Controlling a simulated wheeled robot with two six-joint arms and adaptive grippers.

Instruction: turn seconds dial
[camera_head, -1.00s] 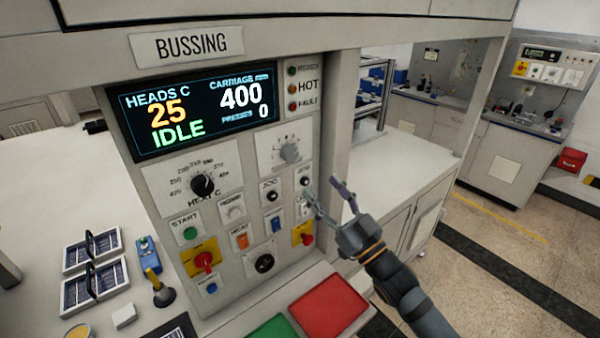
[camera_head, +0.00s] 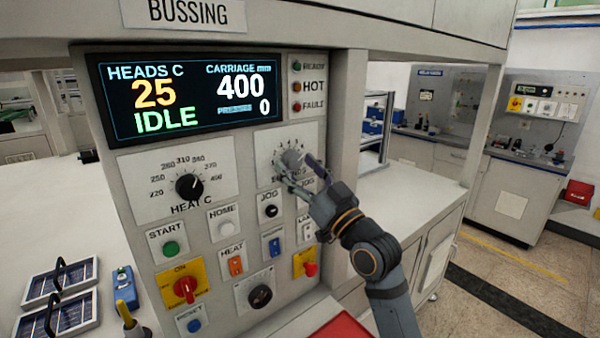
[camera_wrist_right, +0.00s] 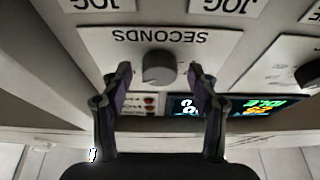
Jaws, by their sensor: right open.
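The seconds dial (camera_head: 291,160) is a grey round knob on a white plate, at the upper right of the panel, below the status lights. In the right wrist view the dial (camera_wrist_right: 158,68) sits between the fingertips, under the upside-down word SECONDS. My right gripper (camera_head: 305,172) is open in front of the dial, one finger on each side; it also shows in the right wrist view (camera_wrist_right: 160,82). I cannot tell whether the fingers touch the knob. The gripper partly covers the plate's lettering. My left gripper is not in view.
The display (camera_head: 185,95) reads 25, IDLE, carriage 400 and 0. The black heat dial (camera_head: 189,187) is to the left on the same panel. The jog knob (camera_head: 270,210), several buttons and the red switch (camera_head: 186,289) lie below. A white bench (camera_head: 415,185) stands to the right.

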